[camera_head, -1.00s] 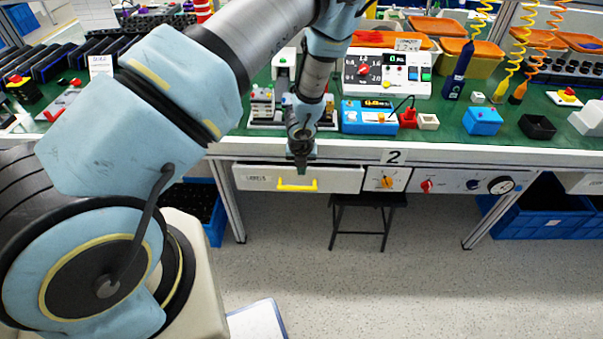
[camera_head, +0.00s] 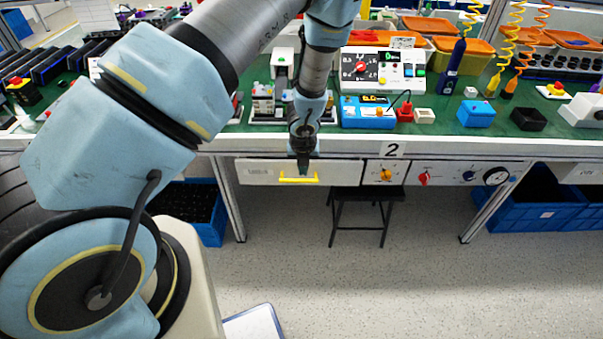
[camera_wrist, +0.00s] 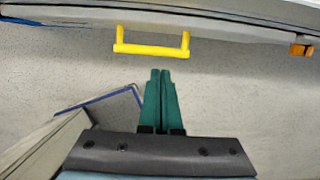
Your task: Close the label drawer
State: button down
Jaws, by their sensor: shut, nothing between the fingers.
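The label drawer (camera_head: 260,173) is a pale front under the bench with a yellow handle (camera_head: 285,180). Its front looks about level with the switch panel to its right; any small gap is too fine to tell. My gripper (camera_head: 304,172) is shut and empty, pointing down in front of the drawer and overlapping part of the handle in the head view. In the wrist view the dark green fingers (camera_wrist: 160,74) are together, with floor showing between their tips and the yellow handle (camera_wrist: 152,49). Contact with the drawer cannot be told.
A panel with an orange knob (camera_head: 385,174) and a panel with a red knob (camera_head: 424,178) lie right of the drawer. The bench top (camera_head: 455,125) above holds several devices. A black stool (camera_head: 362,193) stands below. Blue crates (camera_head: 545,212) stand under the bench; open floor lies in front.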

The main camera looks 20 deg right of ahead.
aim_at(312, 162)
jog(key=s+d+r+t+b, duration=0.1)
jog(key=s+r+b, duration=0.4)
jog(key=b, duration=0.5)
jog(key=shift+h, duration=0.3)
jog(key=w+d+f, duration=0.1)
jog(key=w+f, duration=0.1)
jog(key=w+d+f, duration=0.1)
jog(key=w+f, duration=0.1)
jog(key=w+d+f, duration=0.1)
jog(key=w+f, duration=0.2)
jog(key=shift+w+d+f, duration=0.2)
jog(key=shift+w+d, duration=0.05)
jog(key=shift+w, duration=0.25)
jog(key=shift+w+d+r+p, duration=0.15)
jog(key=shift+w+p, duration=0.25)
jog(key=shift+p, duration=0.05)
jog(key=shift+w+d, duration=0.35)
jog(key=shift+w, duration=0.35)
